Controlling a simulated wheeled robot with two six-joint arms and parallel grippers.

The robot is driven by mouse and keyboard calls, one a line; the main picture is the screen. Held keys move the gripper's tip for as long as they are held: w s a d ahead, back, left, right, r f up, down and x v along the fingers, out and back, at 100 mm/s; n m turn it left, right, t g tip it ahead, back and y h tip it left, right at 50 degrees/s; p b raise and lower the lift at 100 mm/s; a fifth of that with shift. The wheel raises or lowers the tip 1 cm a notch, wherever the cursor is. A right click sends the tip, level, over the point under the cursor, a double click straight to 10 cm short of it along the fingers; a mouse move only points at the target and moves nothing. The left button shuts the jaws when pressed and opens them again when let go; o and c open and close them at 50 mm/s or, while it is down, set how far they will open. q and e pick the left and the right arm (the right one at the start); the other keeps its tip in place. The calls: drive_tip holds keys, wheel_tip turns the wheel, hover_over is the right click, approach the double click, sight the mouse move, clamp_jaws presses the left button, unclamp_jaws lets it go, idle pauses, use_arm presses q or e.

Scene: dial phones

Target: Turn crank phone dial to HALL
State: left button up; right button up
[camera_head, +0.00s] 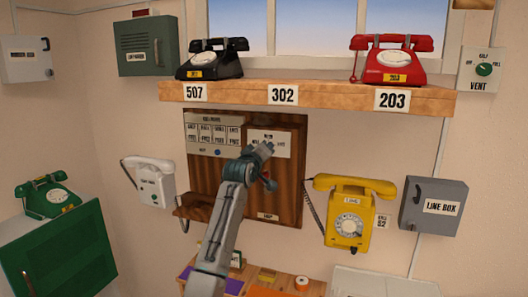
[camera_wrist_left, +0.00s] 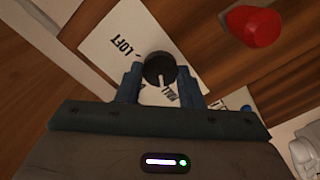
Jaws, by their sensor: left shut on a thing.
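The crank phone is the brown wooden wall box (camera_head: 287,200), with a pale label plate (camera_head: 283,138) near its top. My left arm reaches up in front of it, and my left gripper (camera_head: 266,150) covers the dial in the head view. In the left wrist view the black dial knob (camera_wrist_left: 159,69) sits between the two fingers of my left gripper, which is shut on it. The white plate (camera_wrist_left: 100,45) around it reads LOFT at upper left and HALL just below the knob. Its white pointer line points downward, near HALL. Another label is partly hidden. My right gripper is not in view.
A red knob (camera_wrist_left: 254,26) stands out close to the gripper in the wrist view. A yellow phone (camera_head: 350,212) hangs to the right, a white phone (camera_head: 152,182) to the left. A shelf (camera_head: 330,97) with black and red phones is above.

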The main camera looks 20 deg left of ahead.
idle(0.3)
use_arm(q)
drive_tip(key=o, duration=1)
drive_tip(key=shift+c, duration=0.2)
drive_tip(key=s+b, duration=0.4)
drive_tip(key=s, duration=0.6)
drive_tip(key=shift+s+a, duration=0.2)
drive_tip(key=shift+s, duration=0.2)
